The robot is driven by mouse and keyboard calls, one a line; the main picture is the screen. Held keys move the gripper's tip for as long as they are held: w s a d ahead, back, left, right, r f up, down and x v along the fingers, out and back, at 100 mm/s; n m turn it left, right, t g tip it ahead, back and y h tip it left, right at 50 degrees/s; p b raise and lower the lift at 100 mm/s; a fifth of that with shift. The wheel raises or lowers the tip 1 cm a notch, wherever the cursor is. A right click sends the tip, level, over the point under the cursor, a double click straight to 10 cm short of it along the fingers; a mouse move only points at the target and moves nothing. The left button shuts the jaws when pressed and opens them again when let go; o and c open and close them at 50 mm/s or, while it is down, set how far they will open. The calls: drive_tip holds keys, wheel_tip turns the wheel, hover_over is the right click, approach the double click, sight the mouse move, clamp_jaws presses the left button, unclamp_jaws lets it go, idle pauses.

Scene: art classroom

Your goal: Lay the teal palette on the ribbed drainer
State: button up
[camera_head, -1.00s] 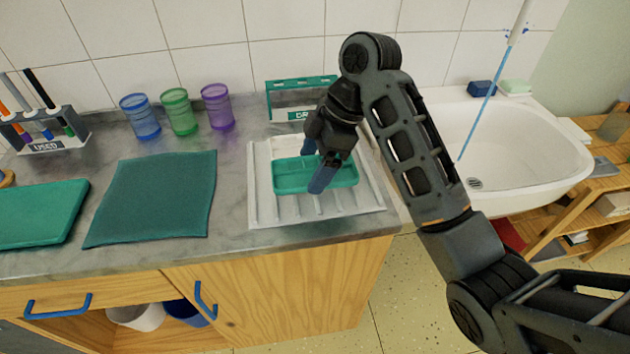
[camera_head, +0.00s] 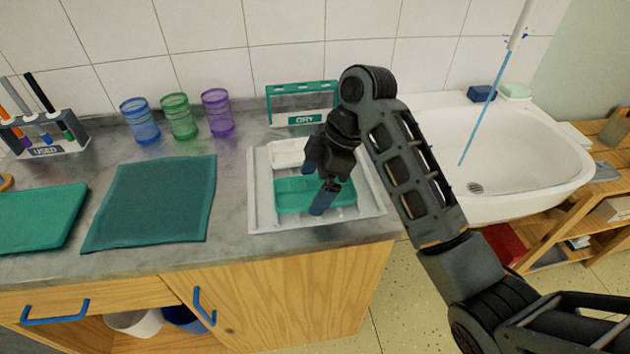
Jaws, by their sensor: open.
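The teal palette (camera_head: 292,197), a shallow rectangular tray with compartments, lies on the front part of the white ribbed drainer (camera_head: 257,214), within its rim, and appears flat. My gripper (camera_head: 319,194) is open, pointing down over the palette's middle and right part. Its near blue finger overlaps the palette's front side in the picture. The far finger is largely hidden behind the wrist, and I cannot tell whether either finger touches the palette.
A small white tray (camera_head: 285,153) lies at the drainer's back. Behind stands the teal rack (camera_head: 300,119) marked DRY. Several cups, including a purple one (camera_head: 217,112), stand left of it. A teal cloth (camera_head: 155,202) covers the counter left. The sink (camera_head: 530,150) is right.

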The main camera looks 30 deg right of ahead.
drive_tip(key=shift+r, duration=0.1)
drive_tip(key=p+v, duration=0.6)
drive_tip(key=v, duration=0.6)
drive_tip(key=shift+r, duration=0.1)
drive_tip(key=shift+c, duration=0.4)
idle(0.7)
